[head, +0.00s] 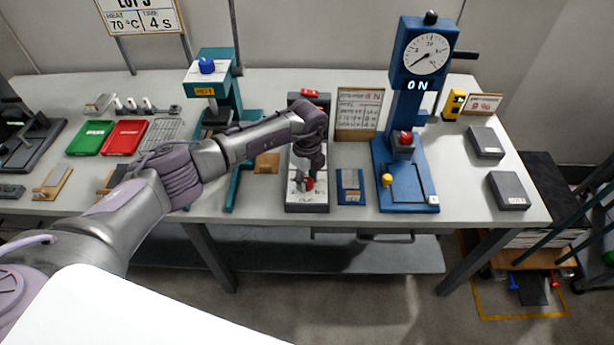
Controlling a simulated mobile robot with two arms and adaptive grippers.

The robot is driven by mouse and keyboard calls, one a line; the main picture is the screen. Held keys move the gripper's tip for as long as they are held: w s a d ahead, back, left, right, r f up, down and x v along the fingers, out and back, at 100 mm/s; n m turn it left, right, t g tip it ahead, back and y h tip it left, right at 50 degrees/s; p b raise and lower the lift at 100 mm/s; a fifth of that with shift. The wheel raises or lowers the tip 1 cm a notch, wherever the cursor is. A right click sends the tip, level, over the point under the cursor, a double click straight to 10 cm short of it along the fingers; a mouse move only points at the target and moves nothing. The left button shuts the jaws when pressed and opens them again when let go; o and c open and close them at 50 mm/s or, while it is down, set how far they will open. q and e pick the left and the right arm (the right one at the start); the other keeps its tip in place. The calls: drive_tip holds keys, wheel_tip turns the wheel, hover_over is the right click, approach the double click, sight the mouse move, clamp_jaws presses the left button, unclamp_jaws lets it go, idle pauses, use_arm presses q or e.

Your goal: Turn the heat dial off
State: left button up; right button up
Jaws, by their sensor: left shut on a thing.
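My left gripper (304,184) reaches down over the box and is shut on this red knob. The fingers hide part of the knob, so its pointer and setting cannot be read. My right gripper is not in view.
A blue press (408,105) with a gauge and a lit "ON" stands to the right. A teal stand (213,75) marked "HOT" is behind my left arm. Green (90,138) and red (125,138) trays lie left.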

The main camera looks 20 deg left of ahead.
sight(307, 181)
use_arm(q)
drive_tip(key=n+p, duration=0.2)
drive_tip(key=n, duration=0.3)
drive_tip(key=shift+r+n, duration=0.15)
drive_tip(key=shift+n, duration=0.15)
drive_tip(key=shift+n+p, duration=1.15)
drive_tip(key=shift+n, duration=1.05)
drive_tip(key=o, duration=1.2)
drive_tip(key=shift+c, duration=0.2)
wheel_tip(307, 181, up, 12)
